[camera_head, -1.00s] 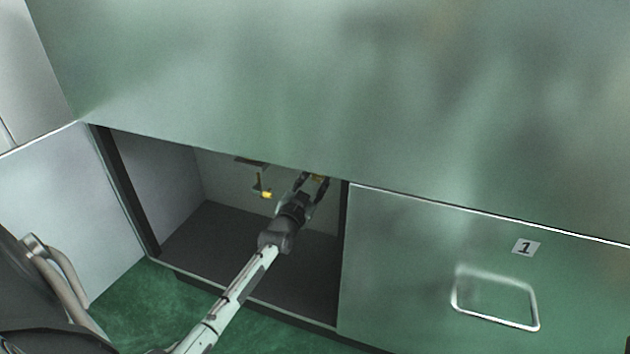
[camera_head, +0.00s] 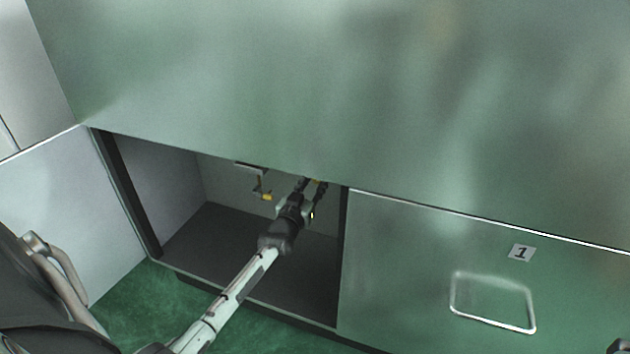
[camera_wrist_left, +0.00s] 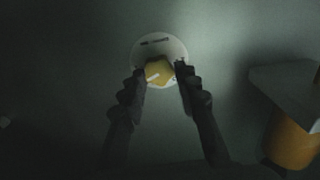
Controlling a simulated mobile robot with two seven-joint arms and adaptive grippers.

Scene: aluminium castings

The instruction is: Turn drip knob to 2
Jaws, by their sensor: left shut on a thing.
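The drip knob (camera_wrist_left: 158,70) is yellow with a white pointer mark and sits on a round white dial plate (camera_wrist_left: 160,46) in the left wrist view. The pointer is aimed to the lower left. Print shows on the dial's upper part, but I cannot read its numbers. My left gripper (camera_wrist_left: 160,72) has one finger on each side of the knob and is shut on it. In the head view my left gripper (camera_head: 314,184) reaches into the open cabinet, just under its upper edge, and the knob is mostly hidden there.
A yellow fitting (camera_head: 265,196) hangs left of my gripper inside the cabinet (camera_head: 175,185). An orange cylinder (camera_wrist_left: 290,142) under a grey bracket shows at the right of the wrist view. A closed panel marked 1 (camera_head: 522,253) with a handle (camera_head: 492,325) is to the right.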

